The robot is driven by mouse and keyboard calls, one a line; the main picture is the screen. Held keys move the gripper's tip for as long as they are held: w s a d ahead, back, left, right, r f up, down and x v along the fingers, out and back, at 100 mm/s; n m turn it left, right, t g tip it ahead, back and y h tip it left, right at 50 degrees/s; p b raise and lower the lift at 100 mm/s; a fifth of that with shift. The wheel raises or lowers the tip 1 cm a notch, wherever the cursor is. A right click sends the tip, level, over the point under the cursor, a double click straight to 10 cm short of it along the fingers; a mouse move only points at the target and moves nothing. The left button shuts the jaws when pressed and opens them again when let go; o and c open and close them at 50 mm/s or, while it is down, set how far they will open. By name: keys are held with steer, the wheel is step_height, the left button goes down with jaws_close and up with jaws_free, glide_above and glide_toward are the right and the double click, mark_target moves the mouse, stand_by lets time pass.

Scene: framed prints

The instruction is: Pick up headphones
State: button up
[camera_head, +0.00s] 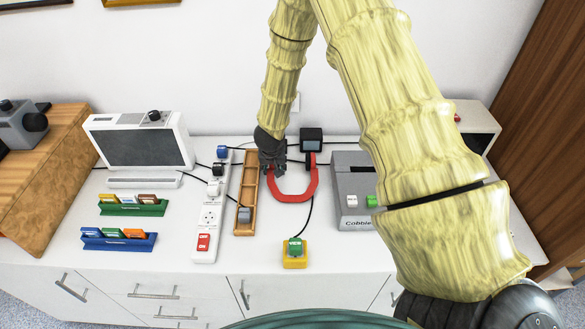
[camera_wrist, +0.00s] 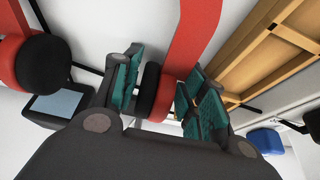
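The headphones have a red U-shaped band (camera_head: 296,196) and lie on the white cabinet top. The band also shows in the wrist view (camera_wrist: 193,35), with black ear pads at its ends. My gripper (camera_head: 271,168) is down at the left end of the band. In the wrist view, its teal-padded fingers (camera_wrist: 163,92) stand on either side of one red and black ear cup (camera_wrist: 150,90). The fingers look open around this cup, with little room on either side; contact is unclear. The other ear cup (camera_wrist: 42,63) is outside the fingers.
A wooden tray (camera_head: 246,190) and white power strip (camera_head: 208,215) lie left of the headphones. A small black screened box (camera_head: 311,138) stands behind. A grey device (camera_head: 353,190) is at right, and a yellow box with a green button (camera_head: 295,255) is in front. Cables run nearby.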

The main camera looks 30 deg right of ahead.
steer(key=c, duration=0.7)
steer(key=shift+o, duration=0.2)
